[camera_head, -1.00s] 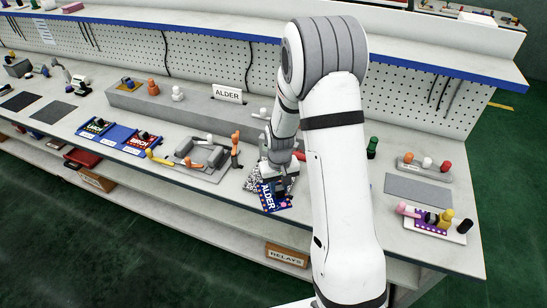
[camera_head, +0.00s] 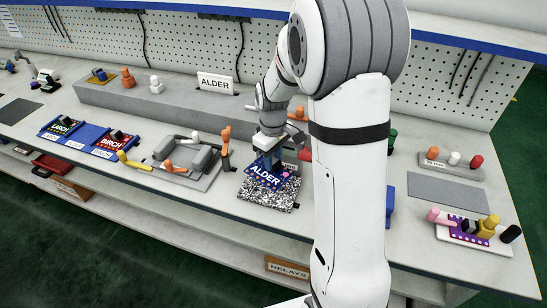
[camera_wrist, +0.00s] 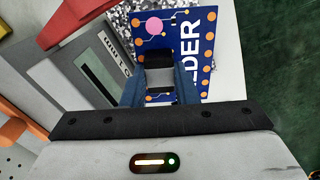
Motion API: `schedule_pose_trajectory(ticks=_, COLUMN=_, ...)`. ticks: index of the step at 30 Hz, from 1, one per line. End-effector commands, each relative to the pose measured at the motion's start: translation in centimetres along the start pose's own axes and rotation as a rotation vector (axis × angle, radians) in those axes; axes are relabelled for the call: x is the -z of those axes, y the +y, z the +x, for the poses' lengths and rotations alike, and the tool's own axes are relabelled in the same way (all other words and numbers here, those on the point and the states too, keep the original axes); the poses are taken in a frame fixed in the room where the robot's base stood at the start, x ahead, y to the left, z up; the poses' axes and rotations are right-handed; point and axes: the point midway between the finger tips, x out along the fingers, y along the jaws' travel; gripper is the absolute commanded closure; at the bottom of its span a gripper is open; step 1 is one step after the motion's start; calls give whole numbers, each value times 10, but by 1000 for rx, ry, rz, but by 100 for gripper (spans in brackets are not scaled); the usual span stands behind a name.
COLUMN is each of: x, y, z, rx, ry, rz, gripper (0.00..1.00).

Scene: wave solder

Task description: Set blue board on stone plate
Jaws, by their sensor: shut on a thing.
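The blue board (camera_head: 262,176), marked ALDER with orange dots and a pink disc, is held by my gripper (camera_head: 268,155). In the wrist view, my gripper (camera_wrist: 160,88) is shut on a dark block-like part on the board (camera_wrist: 197,55). The speckled black-and-white stone plate (camera_head: 268,196) lies on the bench under the board. The board covers its back part, and the front part is bare. The plate also shows beyond the board in the wrist view (camera_wrist: 113,20). I cannot tell whether the board touches the plate.
A grey fixture (camera_head: 187,165) with orange clamps stands left of the plate. A blue tray (camera_head: 88,143) holds LARCH and BIRCH boards farther left. An ALDER sign (camera_head: 215,83) stands on the grey ledge behind. A grey mat (camera_head: 433,190) lies to the right. My arm hides some bench.

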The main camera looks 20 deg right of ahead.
Motion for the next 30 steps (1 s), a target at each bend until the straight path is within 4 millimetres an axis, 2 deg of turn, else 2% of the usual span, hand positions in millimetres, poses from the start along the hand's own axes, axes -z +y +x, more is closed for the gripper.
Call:
schedule_pose_trajectory(ticks=8, x=-3, y=2, z=9, rx=1, ry=0, rz=8, gripper=100)
schedule_pose_trajectory(ticks=22, x=-2, y=2, z=55, rx=1, ry=0, rz=7, gripper=100)
schedule_pose_trajectory(ticks=30, x=-2, y=2, z=61, rx=0, ry=0, rz=6, gripper=100)
